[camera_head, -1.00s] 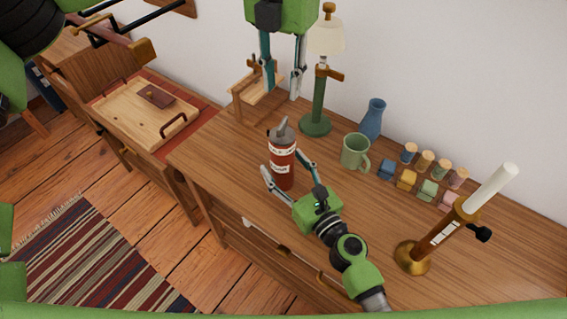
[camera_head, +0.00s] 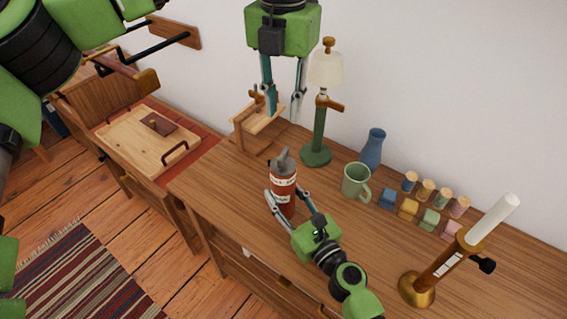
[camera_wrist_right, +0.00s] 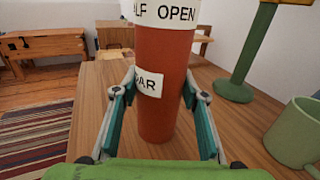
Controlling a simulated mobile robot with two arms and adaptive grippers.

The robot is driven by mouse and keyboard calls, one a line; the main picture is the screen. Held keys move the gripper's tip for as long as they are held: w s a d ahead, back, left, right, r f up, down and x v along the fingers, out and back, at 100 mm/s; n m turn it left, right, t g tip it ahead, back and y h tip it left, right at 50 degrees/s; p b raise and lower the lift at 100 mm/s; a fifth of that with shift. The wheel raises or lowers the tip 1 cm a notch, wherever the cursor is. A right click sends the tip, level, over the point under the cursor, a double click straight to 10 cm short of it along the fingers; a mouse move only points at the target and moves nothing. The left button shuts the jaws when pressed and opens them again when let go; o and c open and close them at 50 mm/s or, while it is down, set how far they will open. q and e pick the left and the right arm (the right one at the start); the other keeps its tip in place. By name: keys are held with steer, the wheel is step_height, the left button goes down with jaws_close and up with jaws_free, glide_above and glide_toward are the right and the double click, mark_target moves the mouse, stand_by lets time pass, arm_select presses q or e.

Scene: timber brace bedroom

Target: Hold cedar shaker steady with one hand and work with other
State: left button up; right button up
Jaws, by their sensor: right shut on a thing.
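The cedar shaker (camera_head: 284,183) is a red-brown cylinder with a grey spouted top. It stands upright on the wooden dresser top. In the right wrist view the shaker (camera_wrist_right: 163,62) fills the middle, with white labels reading partly "LF OPEN" and "DAR"; its top is out of that view. My right gripper (camera_head: 287,196) is shut on the shaker from the front, one finger on each side; its fingers also show in the wrist view (camera_wrist_right: 156,92). My left gripper (camera_head: 284,115) hangs from above, behind the shaker, near the lamp. Its fingers are apart and nothing shows between them.
A green lamp (camera_head: 318,130) stands behind the shaker, with a small wooden stand (camera_head: 256,124) to its left. A green mug (camera_head: 355,182), blue vase (camera_head: 373,148), several small corked jars (camera_head: 425,190) and coloured blocks lie right. A brass candlestick (camera_head: 418,288) stands front right.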

mark_target(283, 153)
arm_select(q)
step_height(283, 153, down, 12)
steer(key=shift+r, duration=0.1)
stand_by(0.4)
steer(key=shift+c, duration=0.5)
jaws_close()
